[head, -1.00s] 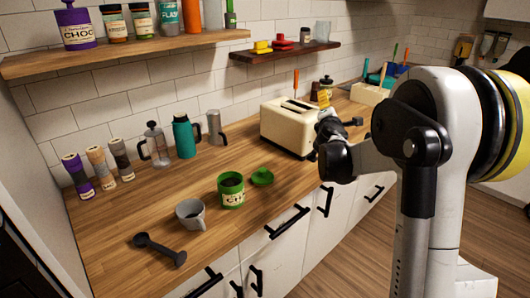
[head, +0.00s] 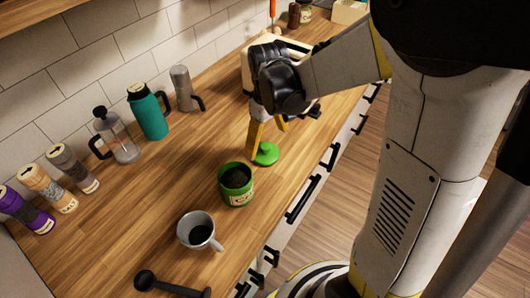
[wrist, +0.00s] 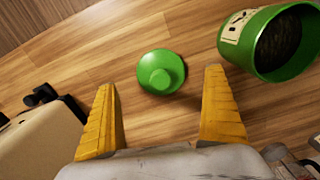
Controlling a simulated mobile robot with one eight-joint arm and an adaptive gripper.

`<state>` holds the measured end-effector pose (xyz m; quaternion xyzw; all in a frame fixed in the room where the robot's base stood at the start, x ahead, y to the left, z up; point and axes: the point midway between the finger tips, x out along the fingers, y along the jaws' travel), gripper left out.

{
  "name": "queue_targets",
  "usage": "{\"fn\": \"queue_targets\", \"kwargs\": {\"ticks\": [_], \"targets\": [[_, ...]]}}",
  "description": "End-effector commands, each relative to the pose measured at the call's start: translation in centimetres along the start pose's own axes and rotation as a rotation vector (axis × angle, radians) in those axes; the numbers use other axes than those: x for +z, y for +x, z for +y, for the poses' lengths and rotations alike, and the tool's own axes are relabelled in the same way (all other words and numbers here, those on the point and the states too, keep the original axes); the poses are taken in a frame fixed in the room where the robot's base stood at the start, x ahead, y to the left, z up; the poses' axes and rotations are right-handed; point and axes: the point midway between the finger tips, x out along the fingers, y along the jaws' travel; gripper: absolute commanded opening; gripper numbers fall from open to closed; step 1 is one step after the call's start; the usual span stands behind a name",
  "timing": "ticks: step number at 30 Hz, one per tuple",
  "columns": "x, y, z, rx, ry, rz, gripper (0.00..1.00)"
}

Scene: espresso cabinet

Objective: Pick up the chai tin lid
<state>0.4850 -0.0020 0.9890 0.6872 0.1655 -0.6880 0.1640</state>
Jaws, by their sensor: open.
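The chai tin lid (head: 267,153) is a round green disc with a raised knob, lying flat on the wooden counter. In the wrist view the lid (wrist: 161,72) lies just beyond the fingertips, a little left of the middle between them. My gripper (head: 267,135) is open and empty, with yellow fingers pointing down beside the lid; the wrist view also shows both fingers (wrist: 160,88) wide apart. The open green chai tin (head: 237,184), with dark contents, stands on the counter near the lid. It also shows in the wrist view (wrist: 270,43), at the upper right.
A cream toaster (head: 250,68) stands behind my gripper and shows at the left of the wrist view (wrist: 40,135). A grey mug (head: 197,231) and black scoop (head: 165,287) are nearer. A teal flask (head: 148,112), French press (head: 118,138) and several spice jars (head: 73,169) line the wall.

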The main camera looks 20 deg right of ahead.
Motion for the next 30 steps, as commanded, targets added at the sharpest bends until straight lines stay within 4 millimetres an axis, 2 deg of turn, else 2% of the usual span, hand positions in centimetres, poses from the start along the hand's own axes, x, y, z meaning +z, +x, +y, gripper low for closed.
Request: {"fn": "queue_targets", "kwargs": {"ticks": [5,14,21,22,26,30], "targets": [[-0.1,1.2,0.0,0.001,0.000,0.000,1.00],[-0.1,5.6,-0.1,0.002,0.000,0.001,1.00],[-0.1,5.8,-0.1,0.002,-0.001,0.001,1.00],[-0.1,5.8,-0.1,0.002,-0.001,0.001,0.94],[-0.1,5.8,-0.1,0.002,-0.001,0.001,0.54],[-0.1,5.8,-0.1,0.002,-0.001,0.001,0.53]]}}
